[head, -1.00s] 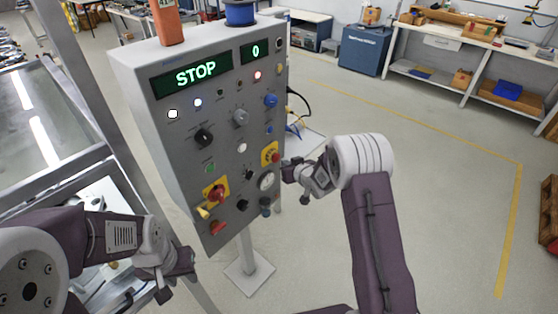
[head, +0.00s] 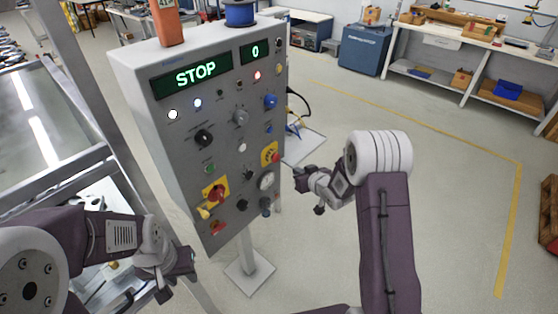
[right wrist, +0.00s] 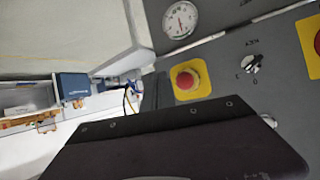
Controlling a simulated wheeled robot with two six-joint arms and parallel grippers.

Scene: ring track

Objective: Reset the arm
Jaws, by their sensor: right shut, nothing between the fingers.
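My right gripper (head: 299,179) is shut and empty in the head view. It is in the air to the right of the grey control panel (head: 228,128), apart from it. In the right wrist view a dark part of my own arm covers the bottom middle, and the fingertips cannot be made out. My left gripper (head: 180,277) is low at the left, below the panel's lower left corner. Its fingers are small and dark, so their opening is unclear. The panel's large display (head: 196,75) reads STOP and the small display (head: 257,50) reads 0.
A red button on a yellow plate (right wrist: 187,81) and a round gauge (right wrist: 180,20) are close in the right wrist view. An orange object (head: 167,22) and a blue spool (head: 239,13) sit on the panel. A blue cabinet (head: 366,50) stands behind.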

